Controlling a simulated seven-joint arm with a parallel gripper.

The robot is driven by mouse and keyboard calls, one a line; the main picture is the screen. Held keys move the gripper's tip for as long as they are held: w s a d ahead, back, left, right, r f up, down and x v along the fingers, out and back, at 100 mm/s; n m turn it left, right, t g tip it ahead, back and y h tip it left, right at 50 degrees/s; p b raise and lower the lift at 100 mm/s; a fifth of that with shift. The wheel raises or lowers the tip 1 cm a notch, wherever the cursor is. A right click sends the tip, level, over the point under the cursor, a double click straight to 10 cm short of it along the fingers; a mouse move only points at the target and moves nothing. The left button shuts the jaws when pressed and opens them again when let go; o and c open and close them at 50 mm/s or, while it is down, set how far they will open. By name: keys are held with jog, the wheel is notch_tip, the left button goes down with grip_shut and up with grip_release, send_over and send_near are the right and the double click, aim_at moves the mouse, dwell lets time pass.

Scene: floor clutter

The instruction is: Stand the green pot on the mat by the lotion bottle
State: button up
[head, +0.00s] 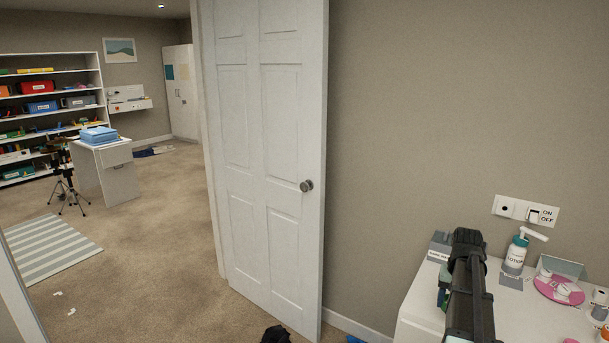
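The lotion bottle (516,252), white with a green collar and a pump top, stands upright on the white counter at the right. A small grey mat (511,282) lies at its foot. A green thing (443,297), perhaps the green pot, shows as a sliver at the left side of my dark arm, mostly hidden. My gripper (468,243) is at the far end of my arm, over the counter and left of the lotion bottle. Its fingers cannot be made out, and whether it holds the green thing cannot be told.
A pink plate (557,291) with small white items lies right of the bottle, before a grey upright panel (562,266). Small containers (600,312) crowd the right edge. A grey labelled block (439,247) stands at the counter's back left. The counter's front middle looks clear. A door (265,150) stands left.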

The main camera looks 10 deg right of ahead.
jog(key=w+a+n, duration=0.2)
jog(key=a, duration=1)
jog(key=w+a+n, duration=0.2)
jog(key=w+a, duration=0.1)
jog(key=a, duration=1)
jog(key=w+a+f+n, duration=0.1)
jog(key=w+a+n, duration=0.1)
jog(key=a, duration=1.1)
jog(key=shift+w+n, duration=0.25)
jog(key=shift+n, duration=0.25)
jog(key=m, duration=0.9)
send_near(549, 322)
jog(key=shift+f, duration=3.2)
jog(key=shift+f, duration=0.1)
